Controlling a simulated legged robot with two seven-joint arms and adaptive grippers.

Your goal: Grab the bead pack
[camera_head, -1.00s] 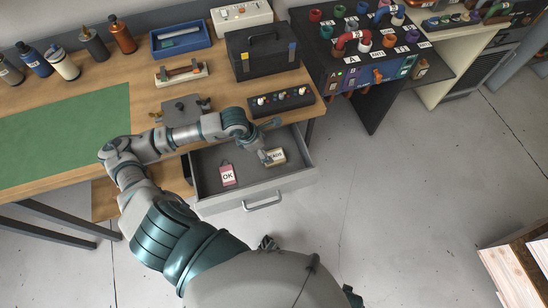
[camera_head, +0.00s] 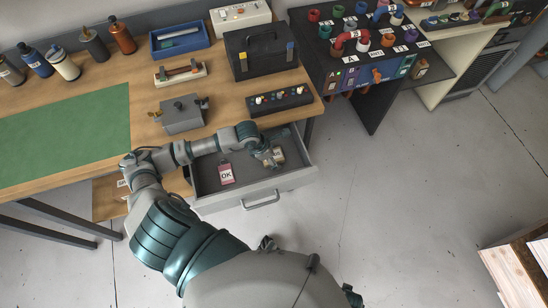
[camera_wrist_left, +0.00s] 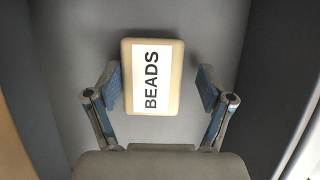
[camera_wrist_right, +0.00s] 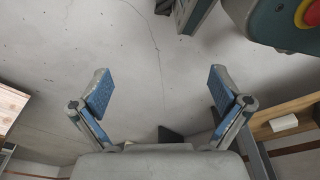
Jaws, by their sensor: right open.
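The bead pack is a small cream box with a white label reading BEADS. In the left wrist view the bead pack (camera_wrist_left: 172,80) lies between the spread fingers of my left gripper (camera_wrist_left: 160,88), with a gap on each side. In the head view the bead pack (camera_head: 279,154) lies in the open drawer (camera_head: 225,201), partly hidden by my left gripper (camera_head: 268,157), which is over it. My left gripper is open. My right gripper (camera_wrist_right: 160,92) is open and empty in the right wrist view, above the floor.
A pink tag marked OK (camera_head: 226,174) lies in the drawer, left of the bead pack. The drawer walls stand close around my left gripper. On the workbench above are a grey metal box (camera_head: 183,117), a knob strip (camera_head: 280,100) and a black case (camera_head: 262,52).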

